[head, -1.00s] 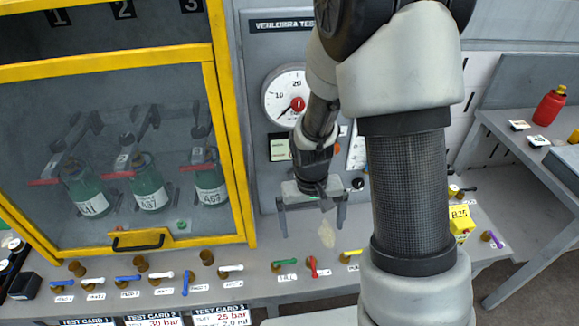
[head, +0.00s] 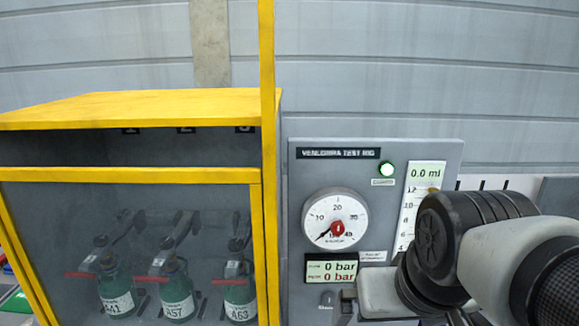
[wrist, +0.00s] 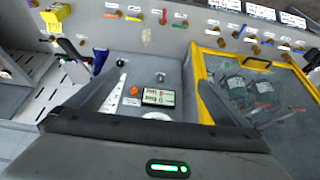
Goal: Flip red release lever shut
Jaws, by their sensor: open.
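In the wrist view the red lever (wrist: 162,16) is on the bench at the top, between a green lever (wrist: 180,15) and a yellow lever (wrist: 133,18). It stands upright in the picture, while these neighbours lie sideways. My gripper (wrist: 162,80) is open and empty, facing the test rig panel, well apart from the red lever. In the head view only part of my arm shows at lower right, and the bench levers are out of frame. Red handles (head: 152,279) also show on the bottle clamps inside the cabinet.
The yellow-framed cabinet (head: 140,174) holds green bottles (head: 177,300) behind its clear front. The rig panel (head: 420,150) carries a dial gauge (head: 335,215) and a display (head: 332,268) reading 0 bar. A yellow block (wrist: 55,15) sits at the wrist view's upper left.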

